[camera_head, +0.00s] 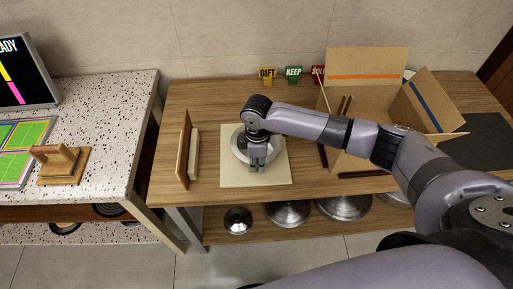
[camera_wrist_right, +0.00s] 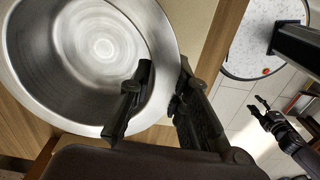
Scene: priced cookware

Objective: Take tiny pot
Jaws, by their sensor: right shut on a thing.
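A silver metal pot (camera_head: 238,148) is over the cream mat (camera_head: 230,178) on the wooden table, partly hidden by my right arm. My right gripper (camera_head: 258,163) is at its near right side. In the right wrist view the open pot (camera_wrist_right: 95,60) fills the upper left, empty inside. There my right gripper (camera_wrist_right: 155,105) is shut on the pot's wall, one finger inside and one outside. I cannot tell whether the pot touches the mat. My left gripper (camera_wrist_right: 259,107) shows small at the right of the wrist view, its fingers apart and empty.
An open cardboard box (camera_head: 366,62) stands right of the mat. Wooden boards (camera_head: 184,150) stand upright at its left. GIFT (camera_head: 267,74), KEEP (camera_head: 293,74) and SOLD (camera_head: 318,73) signs are behind. Several metal pieces (camera_head: 288,213) lie on the lower shelf. A speckled counter (camera_head: 110,125) is left.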

